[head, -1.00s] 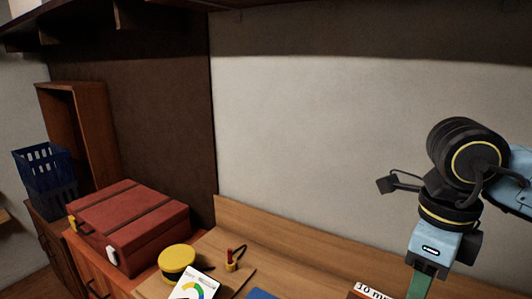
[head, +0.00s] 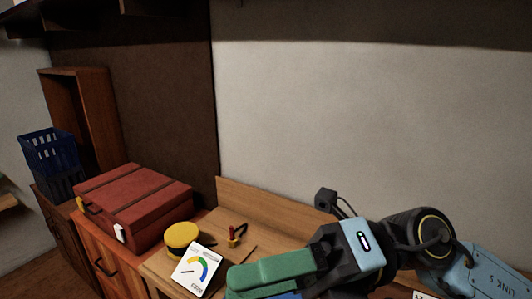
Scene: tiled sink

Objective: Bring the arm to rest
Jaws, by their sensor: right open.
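My right arm comes in from the right edge, and its gripper (head: 245,276) with green fingers lies low in the picture, pointing left over the wooden worktop (head: 214,222). The fingers are apart and I see nothing held between them. They hide part of the worktop and partly cover a blue item at the bottom edge. My left gripper is out of view.
A red case (head: 135,205) stands on the cabinet at left, with a blue basket (head: 50,155) behind. Near my fingers are a yellow round tin (head: 182,237), a white card with a coloured dial (head: 196,270) and a small red-and-orange item (head: 233,237). The wall above is clear.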

